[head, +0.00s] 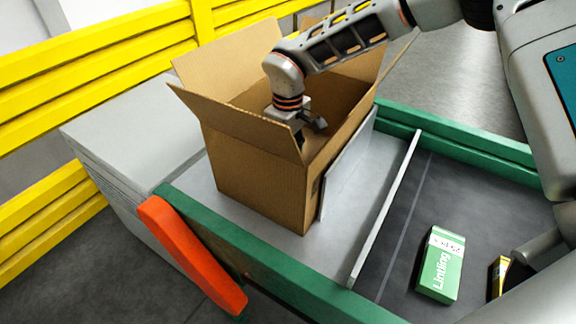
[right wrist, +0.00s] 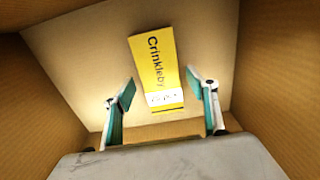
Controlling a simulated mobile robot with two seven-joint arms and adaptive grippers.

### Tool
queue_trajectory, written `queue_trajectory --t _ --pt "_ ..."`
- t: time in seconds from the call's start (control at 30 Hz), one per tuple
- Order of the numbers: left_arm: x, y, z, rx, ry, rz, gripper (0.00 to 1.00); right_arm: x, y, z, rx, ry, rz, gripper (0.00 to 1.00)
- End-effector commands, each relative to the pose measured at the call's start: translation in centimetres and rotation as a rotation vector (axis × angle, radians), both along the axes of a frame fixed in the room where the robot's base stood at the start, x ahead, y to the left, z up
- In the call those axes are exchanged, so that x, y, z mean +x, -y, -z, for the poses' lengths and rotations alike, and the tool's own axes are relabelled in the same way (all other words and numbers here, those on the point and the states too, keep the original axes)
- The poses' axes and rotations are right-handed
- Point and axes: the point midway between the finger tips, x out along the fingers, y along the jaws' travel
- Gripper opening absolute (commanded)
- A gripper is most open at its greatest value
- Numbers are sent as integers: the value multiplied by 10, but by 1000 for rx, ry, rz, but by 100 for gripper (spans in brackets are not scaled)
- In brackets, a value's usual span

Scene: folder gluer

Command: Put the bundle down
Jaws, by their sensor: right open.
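The bundle appears as a yellow piece marked "Crinkleby" (right wrist: 155,65) in the right wrist view. It lies on the floor of the open cardboard box (head: 255,175). My right gripper (head: 312,124) reaches down into this box in the head view. In the right wrist view its two fingers (right wrist: 160,92) are spread apart, with the near end of the yellow piece between or just beyond them. No finger visibly touches it. The box walls hide the yellow piece in the head view. My left gripper is not in view.
The box stands with flaps up on a grey surface (head: 350,210) edged by green rails (head: 270,270). A green "Lintling" carton (head: 440,265) lies on the dark belt (head: 400,270), near a partly hidden yellow-black one (head: 497,277). An orange bar (head: 190,255) and yellow fence (head: 100,60) are at left.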

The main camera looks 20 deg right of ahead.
Motion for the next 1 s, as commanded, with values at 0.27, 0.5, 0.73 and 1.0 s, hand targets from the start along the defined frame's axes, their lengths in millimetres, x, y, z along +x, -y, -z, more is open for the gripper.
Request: queue_trajectory --t 0.27,0.5,0.73,1.0 --pt "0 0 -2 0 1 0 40 1 0 -60 1 4 1 58" --pt "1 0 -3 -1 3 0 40 0 0 -96 1 2 0 58" --pt "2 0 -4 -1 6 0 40 -1 0 -106 0 -1 0 58" --pt "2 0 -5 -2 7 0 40 0 0 -106 1 -1 0 58"
